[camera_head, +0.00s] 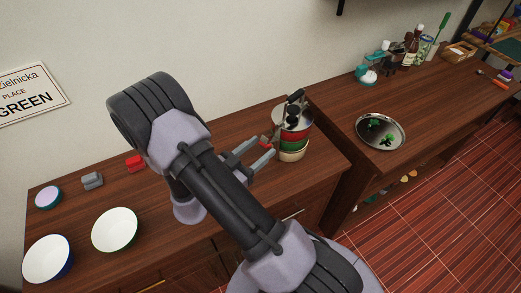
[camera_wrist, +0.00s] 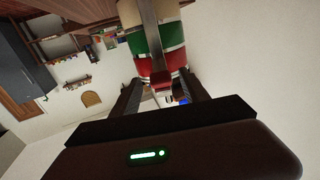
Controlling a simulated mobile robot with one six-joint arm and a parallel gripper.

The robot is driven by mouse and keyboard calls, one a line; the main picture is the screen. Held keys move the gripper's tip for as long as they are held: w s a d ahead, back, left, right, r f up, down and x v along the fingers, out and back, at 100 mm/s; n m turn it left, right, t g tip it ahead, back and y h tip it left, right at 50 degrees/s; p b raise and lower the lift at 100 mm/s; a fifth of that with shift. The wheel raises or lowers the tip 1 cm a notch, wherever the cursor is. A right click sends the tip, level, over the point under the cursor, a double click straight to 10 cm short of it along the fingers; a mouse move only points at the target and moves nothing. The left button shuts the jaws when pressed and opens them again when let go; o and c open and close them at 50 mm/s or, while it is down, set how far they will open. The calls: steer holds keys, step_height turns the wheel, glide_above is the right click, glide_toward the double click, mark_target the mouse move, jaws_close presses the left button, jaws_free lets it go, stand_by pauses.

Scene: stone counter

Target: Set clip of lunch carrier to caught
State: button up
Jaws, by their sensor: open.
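The lunch carrier (camera_head: 293,143) stands upright on the wooden counter near its right end, with stacked cream, green and red tiers and a dark handle on top. In the wrist view the carrier (camera_wrist: 147,41) appears upside down. My gripper (camera_head: 262,146) is open at the carrier's left side.
Two white bowls (camera_head: 115,230) (camera_head: 47,259), a small lilac-topped dish (camera_head: 48,197), a grey block (camera_head: 92,180) and a red block (camera_head: 135,163) lie to the left. A round metal tray (camera_head: 381,132) with green items is on the right counter, past a gap.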

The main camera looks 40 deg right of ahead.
steer(key=shift+w+d, duration=0.1)
steer(key=shift+d, duration=0.3)
